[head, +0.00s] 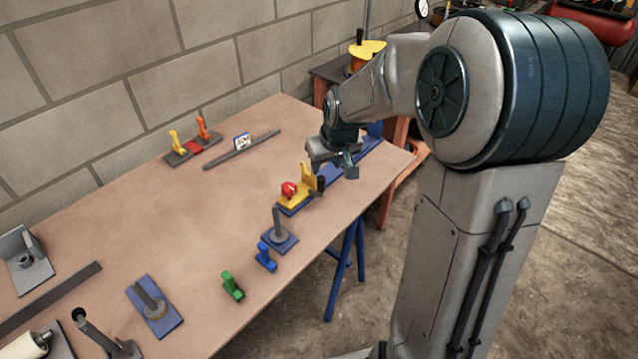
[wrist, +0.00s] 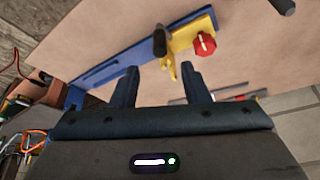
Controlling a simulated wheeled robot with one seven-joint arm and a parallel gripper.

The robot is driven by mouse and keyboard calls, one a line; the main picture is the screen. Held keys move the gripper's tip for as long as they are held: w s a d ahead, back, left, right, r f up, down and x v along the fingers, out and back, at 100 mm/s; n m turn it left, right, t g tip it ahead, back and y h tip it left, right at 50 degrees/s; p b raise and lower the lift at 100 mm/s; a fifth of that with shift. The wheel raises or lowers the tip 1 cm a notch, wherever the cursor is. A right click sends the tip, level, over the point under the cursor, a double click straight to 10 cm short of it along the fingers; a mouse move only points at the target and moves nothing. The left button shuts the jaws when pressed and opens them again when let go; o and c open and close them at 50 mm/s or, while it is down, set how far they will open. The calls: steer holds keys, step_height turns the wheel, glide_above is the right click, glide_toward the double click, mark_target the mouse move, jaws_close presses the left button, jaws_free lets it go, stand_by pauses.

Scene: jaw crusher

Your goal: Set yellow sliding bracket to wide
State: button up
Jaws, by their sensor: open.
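The yellow sliding bracket (head: 309,179) stands on a long blue rail (head: 365,152) near the right part of the bench's front edge. It has a red knob (head: 288,189) and an upright yellow plate. In the wrist view the bracket (wrist: 183,40) sits at one end of the blue rail (wrist: 103,70), with a dark upright post (wrist: 160,40) beside it. My gripper (head: 340,172) hangs over the rail, to the right of the bracket. In the wrist view my gripper (wrist: 162,82) is open and empty, its fingers apart and short of the bracket.
Blue (head: 265,257) and green (head: 232,287) small brackets and a grey post on a blue plate (head: 279,238) stand left of the bracket. A dark bar (head: 242,150) and a small sign (head: 241,142) lie behind. The bench middle is clear.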

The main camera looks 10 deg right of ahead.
mark_target(322, 180)
steer(key=b+x, duration=0.1)
steer(key=x, duration=1.1)
steer(key=shift+s, duration=0.1)
jaws_close()
